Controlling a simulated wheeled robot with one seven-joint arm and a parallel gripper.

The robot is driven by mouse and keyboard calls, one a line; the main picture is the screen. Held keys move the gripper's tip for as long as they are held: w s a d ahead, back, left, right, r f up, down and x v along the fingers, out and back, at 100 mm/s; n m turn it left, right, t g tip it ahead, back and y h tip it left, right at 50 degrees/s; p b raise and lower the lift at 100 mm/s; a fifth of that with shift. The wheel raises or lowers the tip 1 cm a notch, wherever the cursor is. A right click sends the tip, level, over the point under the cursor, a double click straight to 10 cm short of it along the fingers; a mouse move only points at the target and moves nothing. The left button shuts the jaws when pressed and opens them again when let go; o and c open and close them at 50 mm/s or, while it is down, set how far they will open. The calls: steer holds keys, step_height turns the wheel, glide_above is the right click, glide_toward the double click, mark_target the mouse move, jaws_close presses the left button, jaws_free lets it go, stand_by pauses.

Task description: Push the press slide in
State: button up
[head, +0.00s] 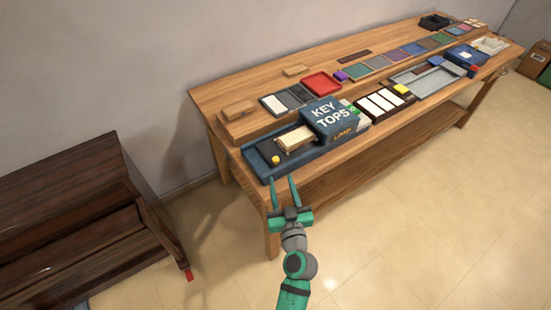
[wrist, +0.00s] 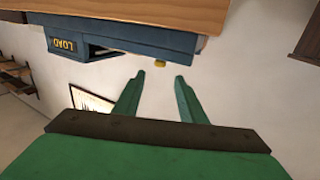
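The press is a blue box marked KEY TOPS (head: 333,118) on a long blue base at the near left of the bench. A tray-like slide carrying a pale block (head: 296,138) sticks out of its left side. A small yellow knob (head: 275,160) stands on the base left of the slide. In the wrist view, the blue base (wrist: 150,40) with a LOAD label (wrist: 62,44) is at the top, and the yellow knob (wrist: 160,64) shows beyond my fingertips. My gripper (head: 282,180) is open and empty, in front of the base's left end, apart from the press.
The wooden bench (head: 240,92) holds a red tray (head: 321,84), a rack of white key tops (head: 382,103), a grey tray (head: 428,80) and several coloured tiles. A dark brown piano (head: 80,220) stands at left. The floor at right is clear.

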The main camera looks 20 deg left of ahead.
mark_target(276, 161)
steer(key=x, duration=1.1)
jaws_close()
